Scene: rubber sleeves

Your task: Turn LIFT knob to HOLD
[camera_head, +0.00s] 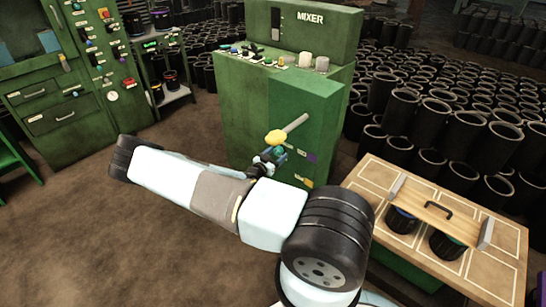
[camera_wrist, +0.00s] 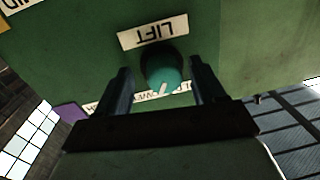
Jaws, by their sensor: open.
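The LIFT knob (camera_wrist: 162,72) is a round teal knob with a dark base on the green mixer panel, below an upside-down LIFT label (camera_wrist: 153,32) in the wrist view. A white pointer mark on its face points to the bottom of that picture. My gripper (camera_wrist: 161,65) is open, with one finger on each side of the knob and visible gaps between. A white label strip (camera_wrist: 182,87) beyond the knob is partly hidden by the fingers and knob, so its words are not clear. In the head view my gripper (camera_head: 268,160) is at the mixer's front face.
The green mixer (camera_head: 235,110) has a lever (camera_head: 296,123) with a yellow end (camera_head: 276,137) just above my gripper. A purple part (camera_head: 312,157) is to the right. A wooden table (camera_head: 365,180) with black sleeves stands at the right. Open floor lies at the left.

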